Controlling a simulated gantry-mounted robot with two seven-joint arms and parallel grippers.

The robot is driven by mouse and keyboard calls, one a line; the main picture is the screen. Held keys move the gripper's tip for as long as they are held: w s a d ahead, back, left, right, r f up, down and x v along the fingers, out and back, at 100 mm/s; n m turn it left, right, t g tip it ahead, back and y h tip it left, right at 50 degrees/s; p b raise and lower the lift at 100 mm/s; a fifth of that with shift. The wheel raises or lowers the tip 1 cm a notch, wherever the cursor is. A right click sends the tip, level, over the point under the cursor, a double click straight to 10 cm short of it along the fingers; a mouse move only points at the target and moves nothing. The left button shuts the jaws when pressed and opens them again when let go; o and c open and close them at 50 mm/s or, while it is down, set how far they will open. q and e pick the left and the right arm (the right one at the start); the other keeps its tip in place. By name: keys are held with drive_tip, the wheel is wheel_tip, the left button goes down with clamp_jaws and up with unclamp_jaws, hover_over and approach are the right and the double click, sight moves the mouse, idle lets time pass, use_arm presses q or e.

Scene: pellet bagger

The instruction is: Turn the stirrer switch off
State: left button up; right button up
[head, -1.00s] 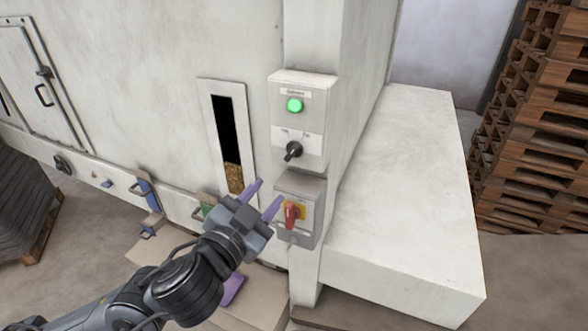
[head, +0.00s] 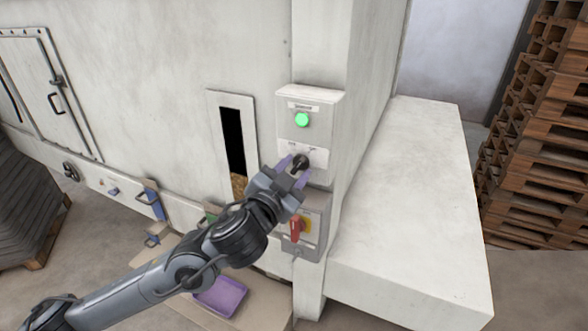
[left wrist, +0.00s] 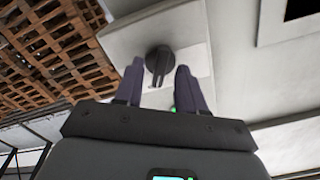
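The stirrer switch is a black rotary knob (head: 301,161) on the lower white plate of a grey control box (head: 318,104). A green lamp (head: 302,120) glows above it. My left gripper (head: 293,167) is at the knob in the head view, with its two purple fingers apart. In the left wrist view the knob (left wrist: 158,62) lies just beyond and between the open fingertips (left wrist: 160,68). I cannot tell whether a finger touches it. My right gripper is not in view.
A red rotary handle on a yellow plate (head: 297,228) sits on a second box directly below. A tall window slot (head: 233,140) is to the left. A white block (head: 410,200) stands to the right, with stacked pallets (head: 540,130) beyond. A purple tray (head: 220,296) lies below.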

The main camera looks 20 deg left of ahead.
use_arm(q)
drive_tip(key=shift+w, duration=0.2)
clamp_jaws()
